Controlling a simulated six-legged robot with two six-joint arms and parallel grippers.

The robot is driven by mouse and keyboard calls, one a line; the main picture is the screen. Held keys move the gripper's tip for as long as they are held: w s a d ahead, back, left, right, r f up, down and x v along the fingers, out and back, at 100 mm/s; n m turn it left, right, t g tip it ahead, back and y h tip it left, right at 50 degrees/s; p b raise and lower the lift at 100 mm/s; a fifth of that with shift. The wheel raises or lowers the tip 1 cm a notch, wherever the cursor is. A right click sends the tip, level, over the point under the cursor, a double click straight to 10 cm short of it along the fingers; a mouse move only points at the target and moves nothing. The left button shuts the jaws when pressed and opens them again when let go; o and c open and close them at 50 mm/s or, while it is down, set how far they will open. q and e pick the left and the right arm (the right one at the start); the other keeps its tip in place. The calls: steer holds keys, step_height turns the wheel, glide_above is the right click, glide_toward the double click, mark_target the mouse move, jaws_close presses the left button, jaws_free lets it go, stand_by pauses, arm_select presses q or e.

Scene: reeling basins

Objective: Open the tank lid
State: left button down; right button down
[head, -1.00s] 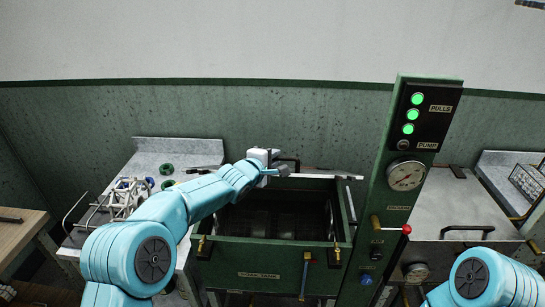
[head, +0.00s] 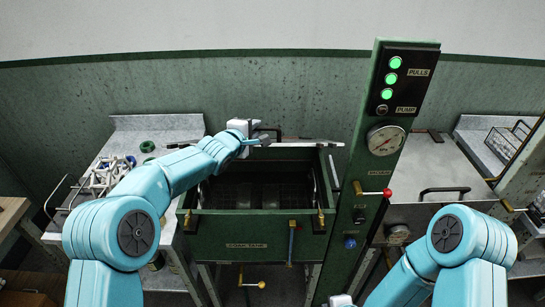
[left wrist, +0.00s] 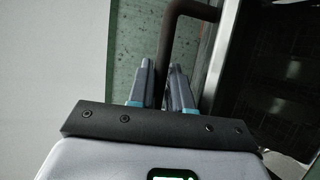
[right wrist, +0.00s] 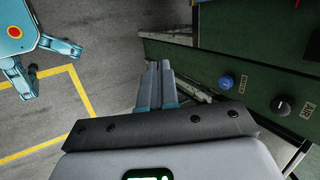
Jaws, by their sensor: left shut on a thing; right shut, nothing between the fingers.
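The green tank (head: 256,226) stands open in the middle of the head view, its dark inside showing. Its lid (head: 310,144) is raised at the back and seen nearly edge-on as a thin pale strip. The dark lid handle (head: 277,131) also shows in the left wrist view (left wrist: 168,45), running down between the fingers. My left gripper (head: 252,139) is shut on this handle; its fingers show in the left wrist view (left wrist: 162,72). My right gripper (right wrist: 158,66) is shut and empty, low in front of the panels. In the head view its fingers are out of frame.
A green column with a gauge (head: 385,139) and a red-knobbed lever (head: 387,192) stands right of the tank. A bench with a wire rack (head: 100,177) is at left. A closed steel cover (head: 440,160) is at right. A yellow-ended crank (head: 261,285) sits below the tank.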

steer(key=w+d+r+m+t+h, duration=0.1)
steer(key=w+r+m+t+h, duration=0.1)
steer(key=w+r+m+t, duration=0.4)
steer(key=w+d+r+m+t+h, duration=0.15)
steer(key=w+r+m, duration=0.25)
steer(key=w+m, duration=0.5)
steer(key=w+a+r+m+t+h, duration=0.25)
steer(key=a+r+m+t, duration=0.2)
steer(key=r, duration=0.35)
arm_select(q)
steer(key=shift+a, duration=0.1)
arm_select(e)
steer(key=a+r+t+y, duration=0.2)
steer(key=a+r+y, duration=0.3)
steer(key=a, duration=0.8)
steer(key=w+r+h, duration=0.1)
steer(key=w+r, duration=0.4)
steer(key=w, duration=0.7)
steer(key=shift+r, duration=0.4)
steer(key=shift+w, duration=0.1)
